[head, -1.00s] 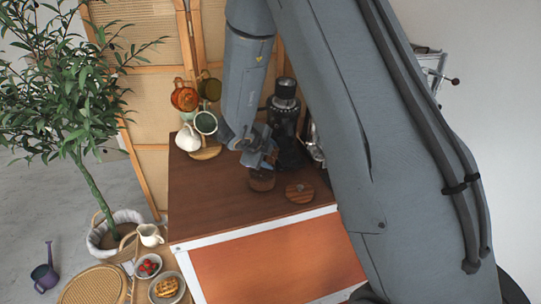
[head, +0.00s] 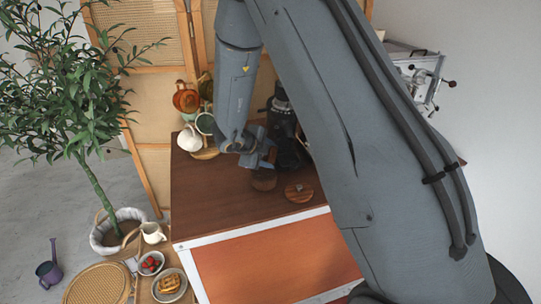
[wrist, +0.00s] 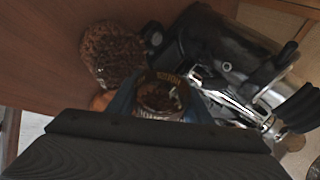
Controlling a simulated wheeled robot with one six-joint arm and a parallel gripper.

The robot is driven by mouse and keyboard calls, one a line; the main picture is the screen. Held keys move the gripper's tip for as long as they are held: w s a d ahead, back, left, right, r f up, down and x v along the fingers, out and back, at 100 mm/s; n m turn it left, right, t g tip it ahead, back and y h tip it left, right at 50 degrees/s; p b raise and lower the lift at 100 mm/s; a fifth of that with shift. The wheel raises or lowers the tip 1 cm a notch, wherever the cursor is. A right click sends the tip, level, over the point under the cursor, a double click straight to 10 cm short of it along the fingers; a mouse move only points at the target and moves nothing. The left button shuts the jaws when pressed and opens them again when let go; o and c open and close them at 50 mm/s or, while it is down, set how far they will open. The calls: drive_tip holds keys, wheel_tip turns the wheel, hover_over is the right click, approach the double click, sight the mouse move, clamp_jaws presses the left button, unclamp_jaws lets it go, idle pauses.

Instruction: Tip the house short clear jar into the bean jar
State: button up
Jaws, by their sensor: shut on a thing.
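My gripper (head: 260,160) is over the dark wooden counter, just above the bean jar (head: 263,182). In the wrist view the gripper (wrist: 158,98) is shut on a short clear jar (wrist: 160,97) with a dark label and brown contents. The bean jar, full of brown beans, also shows in the wrist view (wrist: 112,52), up and left of the held jar and apart from it in the picture. The held jar is hard to make out in the head view, and its tilt is unclear.
A round wooden lid (head: 299,192) lies right of the bean jar. A black grinder (head: 283,125) stands close behind. Cups hang on a stand (head: 205,153) at the counter's back left. The counter's front left is clear.

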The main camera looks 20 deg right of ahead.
drive_tip(key=shift+r, duration=0.1)
drive_tip(key=shift+r+n+g+h, duration=0.3)
drive_tip(key=shift+n+h, duration=0.1)
drive_tip(key=shift+h, duration=0.4)
drive_tip(key=shift+r+n+g+h, duration=0.3)
drive_tip(key=shift+n+h, duration=0.1)
drive_tip(key=shift+h, duration=0.4)
drive_tip(key=shift+w, duration=0.1)
idle(0.9)
